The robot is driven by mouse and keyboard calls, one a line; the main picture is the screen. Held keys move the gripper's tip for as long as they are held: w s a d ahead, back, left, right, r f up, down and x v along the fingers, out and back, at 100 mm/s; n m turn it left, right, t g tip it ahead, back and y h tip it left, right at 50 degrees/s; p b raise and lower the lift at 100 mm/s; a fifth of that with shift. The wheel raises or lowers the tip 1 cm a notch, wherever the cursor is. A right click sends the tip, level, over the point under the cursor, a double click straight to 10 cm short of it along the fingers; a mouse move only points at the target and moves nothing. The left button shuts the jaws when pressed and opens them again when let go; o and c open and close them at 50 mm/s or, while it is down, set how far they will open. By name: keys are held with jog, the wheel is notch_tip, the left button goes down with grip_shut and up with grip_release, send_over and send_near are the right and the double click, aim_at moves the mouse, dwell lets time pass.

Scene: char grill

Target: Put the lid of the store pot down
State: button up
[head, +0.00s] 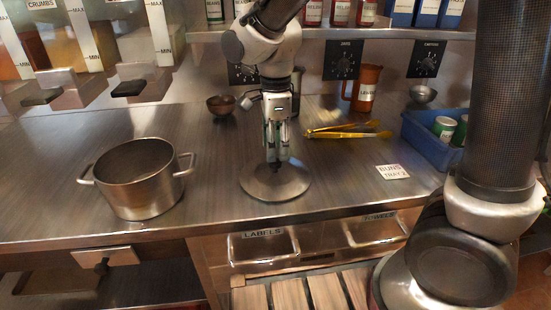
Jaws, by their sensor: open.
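The pot lid (262,188) is a round steel disc with a dark knob in its middle. It lies flat on the steel counter near the front edge, in the middle of the head view. My gripper (276,157) points straight down over the lid, its fingertips at the knob. The fingers are open; whether they touch the knob is too small to tell. The store pot (139,186) stands upright and uncovered on the counter to the left, with a loop handle on each side.
Behind my gripper are a small bowl (221,104) and a brown jug (365,89). Yellow tongs (347,131) lie right of it. A blue crate (422,136) with cans and a label card (393,171) are farther right. The counter (215,150) between pot and lid is clear.

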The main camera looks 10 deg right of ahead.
notch_tip(320, 180, up, 7)
jog(key=s+d+r+n+t, duration=0.1)
jog(key=s+d+r+n, duration=0.15)
jog(key=d, duration=0.35)
jog(key=s+d+r+n, duration=0.1)
jog(key=d+n, duration=0.2)
jog(key=d, duration=0.2)
jog(key=s+d+r+n+t, duration=0.1)
jog(key=d+n, duration=0.2)
jog(key=d, duration=0.3)
jog(key=s+d+n+t, duration=0.2)
jog(key=s+d+n, duration=0.7)
jog(key=s+d, duration=0.1)
jog(key=shift+s, duration=0.2)
